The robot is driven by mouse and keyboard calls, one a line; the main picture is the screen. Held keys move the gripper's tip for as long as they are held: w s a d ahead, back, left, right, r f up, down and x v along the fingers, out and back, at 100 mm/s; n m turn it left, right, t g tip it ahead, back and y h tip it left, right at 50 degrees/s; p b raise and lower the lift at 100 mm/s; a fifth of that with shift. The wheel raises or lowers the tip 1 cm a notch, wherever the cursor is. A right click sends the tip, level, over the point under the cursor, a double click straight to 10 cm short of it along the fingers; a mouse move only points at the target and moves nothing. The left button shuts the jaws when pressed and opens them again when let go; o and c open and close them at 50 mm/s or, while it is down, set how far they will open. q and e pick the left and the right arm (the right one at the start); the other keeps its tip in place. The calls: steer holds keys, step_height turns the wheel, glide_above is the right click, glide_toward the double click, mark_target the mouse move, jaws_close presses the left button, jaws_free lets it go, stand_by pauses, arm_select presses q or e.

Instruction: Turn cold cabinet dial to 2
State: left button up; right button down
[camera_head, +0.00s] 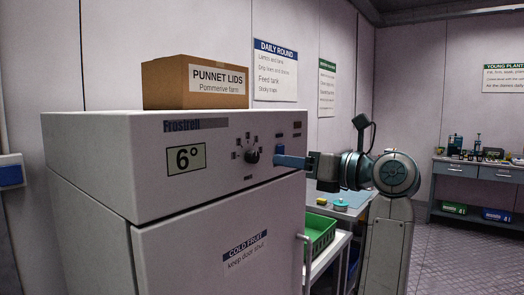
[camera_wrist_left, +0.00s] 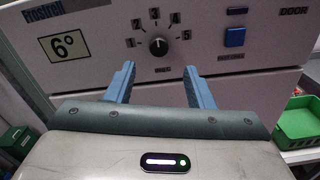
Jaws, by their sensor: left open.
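The white cold cabinet (camera_head: 90,160) carries a round black dial (camera_head: 252,156) on its upper front panel. The dial also shows in the left wrist view (camera_wrist_left: 158,46), ringed by small plates numbered 1 to 5. A pale mark on the knob seems to point up near 3, but it is too small to be sure. A display (camera_head: 185,159) left of the dial reads 6°. My left gripper (camera_head: 290,161) is just right of the dial in the head view. In the wrist view its blue fingers (camera_wrist_left: 160,76) are spread and empty, below and apart from the dial. My right gripper is out of view.
A blue button (camera_wrist_left: 235,37) is right of the dial. A cardboard box (camera_head: 190,98) labelled punnet lids stands on the cabinet. A door handle (camera_head: 304,250) sticks out at the cabinet's right edge. A green crate (camera_head: 320,236) stands right of the cabinet.

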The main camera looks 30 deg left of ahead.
mark_target(256, 156)
arm_select(q)
steer(key=a+p, duration=0.1)
steer(key=a, duration=0.1)
steer(key=a+p, duration=0.1)
steer(key=a, duration=0.2)
steer(key=a+p, duration=0.1)
steer(key=a, duration=0.2)
steer(key=shift+w, duration=0.25)
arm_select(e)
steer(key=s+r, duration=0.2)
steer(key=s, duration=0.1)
arm_select(q)
steer(key=shift+a, duration=0.1)
steer(key=shift+c, duration=0.5)
